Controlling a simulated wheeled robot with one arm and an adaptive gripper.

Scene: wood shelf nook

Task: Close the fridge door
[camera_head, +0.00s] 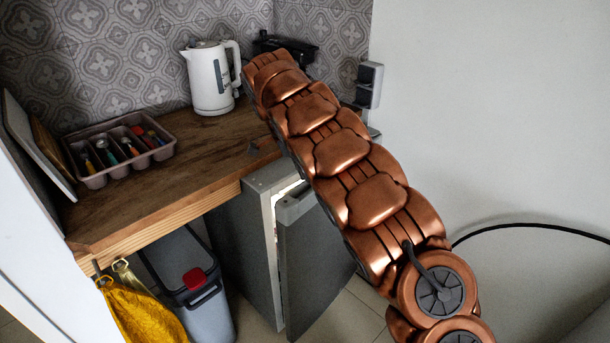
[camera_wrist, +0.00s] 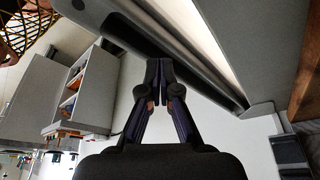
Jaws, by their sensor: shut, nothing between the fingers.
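The small grey fridge (camera_head: 250,245) stands under the wooden counter in the head view. Its dark grey door (camera_head: 315,265) is ajar, with a narrow bright gap along the fridge body. In the wrist view the door (camera_wrist: 125,30) runs diagonally across the top. A bright gap separates it from the fridge body (camera_wrist: 268,50). My gripper (camera_wrist: 160,66) is shut and empty, its fingertips close to the door edge; I cannot tell whether they touch. In the head view my copper arm reaches over the door and hides my gripper.
The wooden counter (camera_head: 180,185) holds a white kettle (camera_head: 211,80) and a cutlery tray (camera_head: 93,180). A grey bin (camera_head: 205,305) stands left of the fridge. A yellow cloth (camera_head: 143,312) hangs from the counter edge. A white wall (camera_head: 490,110) is at the right.

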